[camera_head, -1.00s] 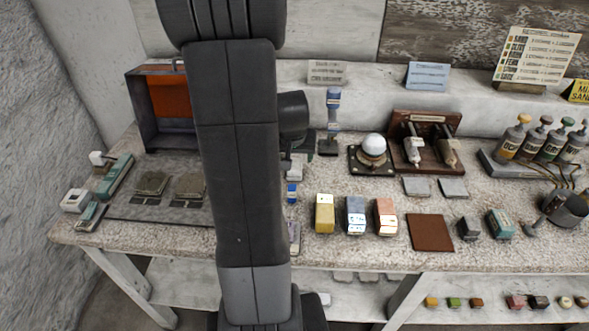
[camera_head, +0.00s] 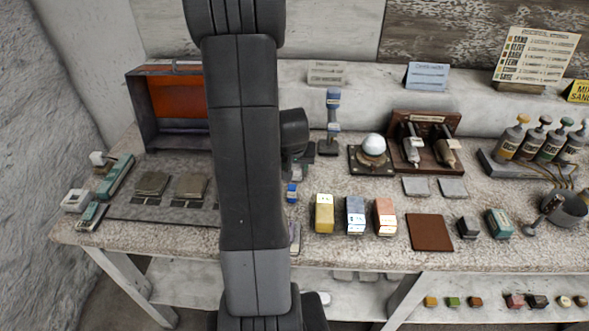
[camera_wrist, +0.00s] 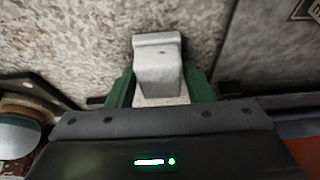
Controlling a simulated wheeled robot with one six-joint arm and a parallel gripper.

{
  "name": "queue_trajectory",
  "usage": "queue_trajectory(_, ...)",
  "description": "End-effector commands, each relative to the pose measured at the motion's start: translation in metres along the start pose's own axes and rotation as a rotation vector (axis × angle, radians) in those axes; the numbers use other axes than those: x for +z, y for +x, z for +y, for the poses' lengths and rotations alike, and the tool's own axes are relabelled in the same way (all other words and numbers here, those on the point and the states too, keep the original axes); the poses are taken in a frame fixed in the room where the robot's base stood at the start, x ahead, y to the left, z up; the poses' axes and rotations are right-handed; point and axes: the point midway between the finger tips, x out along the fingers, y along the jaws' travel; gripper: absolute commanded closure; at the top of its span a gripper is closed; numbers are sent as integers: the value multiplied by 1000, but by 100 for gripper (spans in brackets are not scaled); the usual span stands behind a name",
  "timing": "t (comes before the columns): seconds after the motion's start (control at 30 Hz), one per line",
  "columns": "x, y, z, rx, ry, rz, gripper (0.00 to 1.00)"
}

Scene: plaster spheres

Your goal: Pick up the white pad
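The white pad (camera_wrist: 158,68) is a pale grey-white block with a thicker end. In the wrist view it lies between the two green fingers of my gripper (camera_wrist: 160,88). The fingers stand open on either side of it, with little room at each side; I cannot tell whether they touch it. In the head view my gripper (camera_head: 299,162) is low over the bench just right of my arm, which hides part of it. Only a small pale bit of the pad (camera_head: 297,173) shows there.
On the stone bench (camera_head: 335,262), a small blue block (camera_head: 292,192) lies just in front of my gripper. A blue-topped stand (camera_head: 332,125) and a white sphere on a base (camera_head: 373,146) are to the right. An orange-lined box (camera_head: 178,100) stands at the back left.

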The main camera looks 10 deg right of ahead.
Motion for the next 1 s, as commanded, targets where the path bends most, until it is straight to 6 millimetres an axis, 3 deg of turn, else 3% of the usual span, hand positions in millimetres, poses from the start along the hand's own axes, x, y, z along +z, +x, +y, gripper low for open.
queue_trajectory(0.03,0,0,0,0,0,0,63)
queue_trajectory(0.13,0,0,0,0,0,0,82)
queue_trajectory(0.47,-3,-5,0,0,0,2,82)
queue_trajectory(1.0,-35,-84,0,0,0,4,82)
